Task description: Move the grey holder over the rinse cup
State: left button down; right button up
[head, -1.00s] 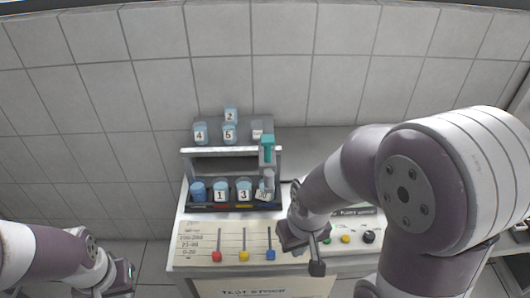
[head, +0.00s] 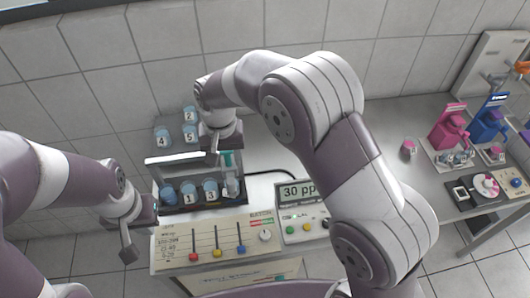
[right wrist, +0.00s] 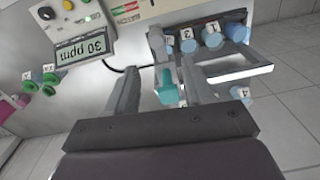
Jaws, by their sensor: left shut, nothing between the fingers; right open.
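A grey holder (head: 231,187) with a teal handle (head: 228,160) stands at the right end of the rack's lower row. My right gripper (head: 215,147) is open above it. In the right wrist view the fingers (right wrist: 160,75) are spread on either side of the teal handle (right wrist: 168,90), with visible gaps. A blue cup without a readable number (head: 168,196) stands at the left end of the lower row; I cannot tell if it is the rinse cup. My left gripper (head: 128,250) is shut and empty, left of the panel.
The rack (head: 170,159) holds several numbered cups in two rows. In front is a panel with coloured sliders (head: 215,243); right of it stands a display box (head: 299,192). The wrist view shows green-topped cups (right wrist: 50,78). Pink and blue devices (head: 489,120) stand far right.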

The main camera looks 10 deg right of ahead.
aim_at(231, 180)
jog(key=shift+s+f+m+p, duration=0.55)
jog(key=shift+s+f+m, duration=0.15)
jog(key=shift+f+m, duration=0.35)
jog(key=f+p, duration=0.1)
jog(key=f, duration=0.4)
jog(key=w+f+p, duration=0.1)
jog(key=f, duration=0.2)
jog(key=shift+w+d+f+p, duration=0.1)
jog(key=shift+d+f+p, duration=0.15)
jog(key=shift+f+p, duration=0.1)
jog(key=shift+s+a+f, duration=0.2)
jog(key=shift+s, duration=0.1)
jog(key=shift+w+d, duration=0.1)
jog(key=shift+w, duration=0.05)
jog(key=c, duration=0.6)
pick_arm(q)
jog(key=r, duration=0.3)
jog(key=shift+s+r, duration=0.2)
jog(key=shift+s, duration=0.05)
pick_arm(e)
grip_shut()
